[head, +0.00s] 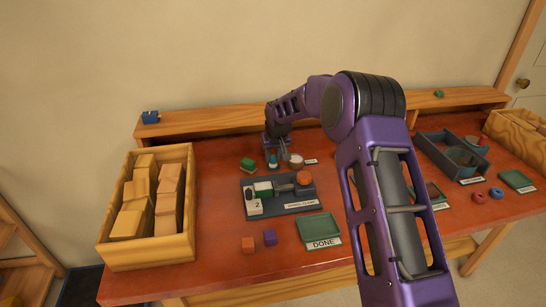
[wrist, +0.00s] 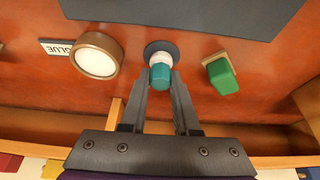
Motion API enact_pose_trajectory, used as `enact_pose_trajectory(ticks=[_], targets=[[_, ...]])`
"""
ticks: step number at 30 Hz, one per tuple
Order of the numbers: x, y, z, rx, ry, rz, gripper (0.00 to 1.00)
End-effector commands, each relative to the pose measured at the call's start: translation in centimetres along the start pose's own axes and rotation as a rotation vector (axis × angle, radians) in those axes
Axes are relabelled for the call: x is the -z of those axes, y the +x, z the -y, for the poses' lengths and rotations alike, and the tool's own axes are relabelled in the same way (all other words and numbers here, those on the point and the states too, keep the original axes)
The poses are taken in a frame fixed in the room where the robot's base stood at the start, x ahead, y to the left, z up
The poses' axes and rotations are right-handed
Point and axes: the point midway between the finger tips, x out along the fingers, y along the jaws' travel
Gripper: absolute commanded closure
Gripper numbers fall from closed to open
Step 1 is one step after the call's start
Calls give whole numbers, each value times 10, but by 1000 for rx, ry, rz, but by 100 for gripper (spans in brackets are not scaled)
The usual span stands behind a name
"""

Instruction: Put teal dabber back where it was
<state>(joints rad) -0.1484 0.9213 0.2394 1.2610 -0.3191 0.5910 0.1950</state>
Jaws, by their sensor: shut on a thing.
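The teal dabber (wrist: 160,75), with a white collar, is between the fingertips of my gripper (wrist: 160,82) in the wrist view, and the gripper is shut on it. A dark round disc (wrist: 153,47) lies just beyond the dabber and partly behind it. I cannot tell whether the dabber touches the disc. In the head view the teal dabber (head: 273,159) shows small below my gripper (head: 273,150), near the back of the red table.
A round glue pot (wrist: 97,55) stands left of the dabber in the wrist view, a green block (wrist: 222,76) right. In the head view a dark clamp board (head: 287,208) and green DONE tray (head: 318,226) lie nearer the front. A wooden crate (head: 187,243) of blocks stands left.

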Motion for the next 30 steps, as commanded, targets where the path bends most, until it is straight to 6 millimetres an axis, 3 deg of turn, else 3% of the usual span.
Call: enact_pose_trajectory(ticks=[7,8,12,23,26,30], targets=[[-2,4,0,0,0,1,100],[-1,3,0,0,0,0,67],[-1,3,0,0,0,1,42],[0,-1,0,0,0,0,41],[1,-11,0,0,-1,-1,41],[1,-39,0,0,-1,-2,41]])
